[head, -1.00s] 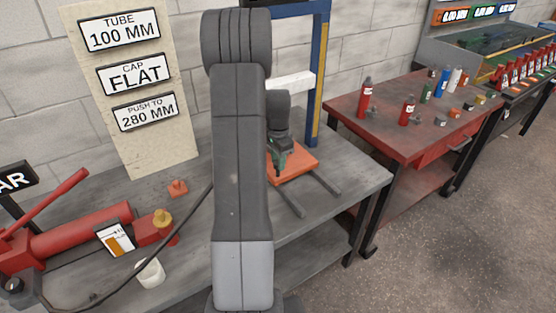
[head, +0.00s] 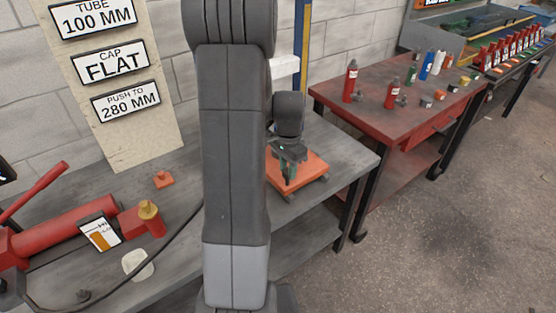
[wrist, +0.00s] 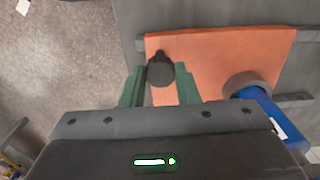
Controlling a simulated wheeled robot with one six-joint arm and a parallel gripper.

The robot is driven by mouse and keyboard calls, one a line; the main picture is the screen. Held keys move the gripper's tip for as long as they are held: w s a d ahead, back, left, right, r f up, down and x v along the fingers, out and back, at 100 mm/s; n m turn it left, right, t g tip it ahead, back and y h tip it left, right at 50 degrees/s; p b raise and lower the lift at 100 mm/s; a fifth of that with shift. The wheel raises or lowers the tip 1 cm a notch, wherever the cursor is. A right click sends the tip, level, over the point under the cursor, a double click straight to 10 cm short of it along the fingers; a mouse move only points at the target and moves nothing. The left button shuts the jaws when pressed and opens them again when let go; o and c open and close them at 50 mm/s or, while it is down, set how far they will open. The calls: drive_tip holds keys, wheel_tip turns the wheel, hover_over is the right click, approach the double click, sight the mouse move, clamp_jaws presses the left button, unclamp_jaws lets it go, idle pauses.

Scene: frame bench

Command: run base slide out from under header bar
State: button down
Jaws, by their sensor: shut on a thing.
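The base slide is a flat orange plate (head: 311,167) on two dark rails on the grey bench. My gripper (head: 287,158) is above it, with its green fingers low against the plate. In the wrist view my gripper (wrist: 160,80) is shut on a dark round knob (wrist: 160,72) near one edge of the orange plate (wrist: 220,52). A white crossbar (head: 286,67) shows behind my arm, by a blue upright (head: 301,40); I cannot tell whether it is the header bar. My arm hides much of the frame and the plate's left part.
A grey round part (wrist: 246,83) and a blue piece (wrist: 268,108) overlap the plate's right side in the wrist view. The bench's front edge is close to the plate. A red table (head: 400,105) with bottles stands to the right. A red pump (head: 70,225) lies left.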

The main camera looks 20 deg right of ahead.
drive_tip(key=shift+s+d, duration=0.25)
drive_tip(key=shift+s, duration=0.4)
drive_tip(key=shift+s+d, duration=0.25)
drive_tip(key=shift+s, duration=0.45)
drive_tip(key=shift+s+d, duration=0.25)
drive_tip(key=shift+s, duration=0.4)
drive_tip(key=c, duration=1.1)
unclamp_jaws()
drive_tip(key=shift+r, duration=0.1)
wheel_tip(320, 180, up, 14)
drive_tip(key=shift+p, duration=0.3)
drive_tip(key=shift+f, duration=0.2)
